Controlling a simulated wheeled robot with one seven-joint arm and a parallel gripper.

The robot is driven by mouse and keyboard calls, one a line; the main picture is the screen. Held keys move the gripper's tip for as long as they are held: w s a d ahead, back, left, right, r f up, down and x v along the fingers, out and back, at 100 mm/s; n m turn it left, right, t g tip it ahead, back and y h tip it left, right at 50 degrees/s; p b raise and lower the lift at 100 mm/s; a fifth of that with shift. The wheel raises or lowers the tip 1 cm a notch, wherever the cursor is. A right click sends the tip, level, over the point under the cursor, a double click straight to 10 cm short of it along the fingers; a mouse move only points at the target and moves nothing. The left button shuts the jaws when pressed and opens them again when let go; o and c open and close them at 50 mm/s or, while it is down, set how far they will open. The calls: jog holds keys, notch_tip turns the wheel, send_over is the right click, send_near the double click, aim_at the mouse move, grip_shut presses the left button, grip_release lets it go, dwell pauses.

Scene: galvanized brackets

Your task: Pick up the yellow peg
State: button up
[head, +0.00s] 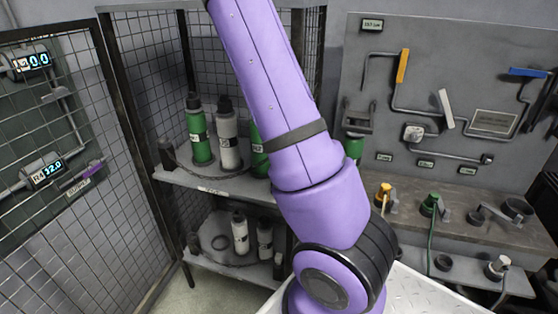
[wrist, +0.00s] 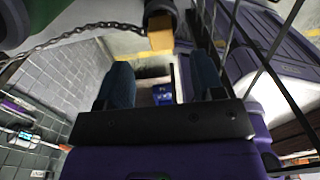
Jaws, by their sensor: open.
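In the wrist view, a small yellow-orange block (wrist: 160,36), likely the yellow peg, sticks out from a dark round holder (wrist: 160,10). It lies just past the fingertips, roughly midway between them, and appears apart from both. My gripper (wrist: 160,78) is open, with a dark blue finger on each side and nothing between them. In the head view my purple arm covers the middle and my gripper does not show. A yellow-orange piece (head: 385,192) stands on the bench there, right of my arm; I cannot tell if it is the same one.
A chain (wrist: 75,36) and black mesh bars (wrist: 258,55) lie close to my gripper. Bottles (head: 199,135) stand on the caged shelf at left. A green-topped fitting (head: 431,204) is on the bench. An orange handle (head: 402,66) is on the wall panel.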

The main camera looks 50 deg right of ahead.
jog(key=shift+s+a+f, duration=0.1)
jog(key=shift+s+f, duration=0.05)
jog(key=shift+f, duration=4)
jog(key=c, duration=1.1)
jog(key=shift+o, duration=0.2)
